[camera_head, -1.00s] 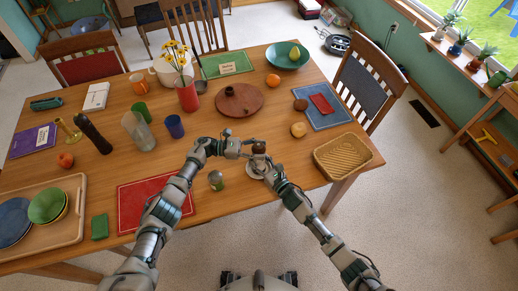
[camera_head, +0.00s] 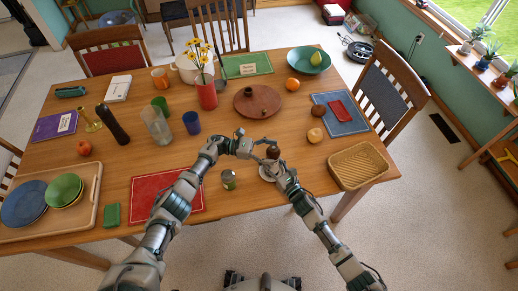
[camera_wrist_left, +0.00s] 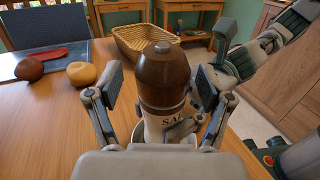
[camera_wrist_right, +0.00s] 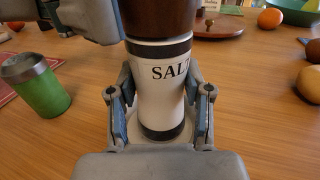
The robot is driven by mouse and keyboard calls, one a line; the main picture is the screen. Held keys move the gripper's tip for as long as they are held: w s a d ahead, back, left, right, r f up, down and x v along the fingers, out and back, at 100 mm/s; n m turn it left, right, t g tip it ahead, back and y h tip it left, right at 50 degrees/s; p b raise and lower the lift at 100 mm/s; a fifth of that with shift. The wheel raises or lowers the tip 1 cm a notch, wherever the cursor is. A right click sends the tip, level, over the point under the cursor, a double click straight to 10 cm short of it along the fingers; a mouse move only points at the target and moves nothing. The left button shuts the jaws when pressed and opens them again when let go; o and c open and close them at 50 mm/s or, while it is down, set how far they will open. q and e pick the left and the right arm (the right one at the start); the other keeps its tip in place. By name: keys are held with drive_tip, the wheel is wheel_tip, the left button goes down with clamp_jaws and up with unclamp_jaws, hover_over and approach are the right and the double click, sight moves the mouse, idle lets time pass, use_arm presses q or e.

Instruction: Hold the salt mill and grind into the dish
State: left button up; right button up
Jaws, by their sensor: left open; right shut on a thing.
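The salt mill (camera_wrist_right: 162,85) stands upright, with a white body lettered "SALT" and a brown wooden top (camera_wrist_left: 163,75). My right gripper (camera_wrist_right: 158,115) is shut on its white body, low down. My left gripper (camera_wrist_left: 152,92) is open, with its fingers on either side of the brown top; I cannot tell whether they touch it. In the head view the left gripper (camera_head: 259,151) and right gripper (camera_head: 276,166) meet around the mill's brown top (camera_head: 272,152). The pale dish (camera_head: 265,174) lies under the mill, mostly hidden by the right gripper.
A green shaker with a metal top (camera_head: 228,180) stands left of the right gripper. A wicker basket (camera_head: 357,166) is to the right, and a red mat (camera_head: 150,198) to the left. A round wooden board (camera_head: 258,101) lies behind.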

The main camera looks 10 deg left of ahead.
use_arm(q)
drive_tip(key=w+a, duration=0.1)
drive_tip(key=a, duration=1)
drive_tip(key=shift+f, duration=0.25)
drive_tip(key=shift+a, duration=0.1)
use_arm(e)
drive_tip(key=o, duration=1.5)
drive_tip(key=shift+c, duration=0.2)
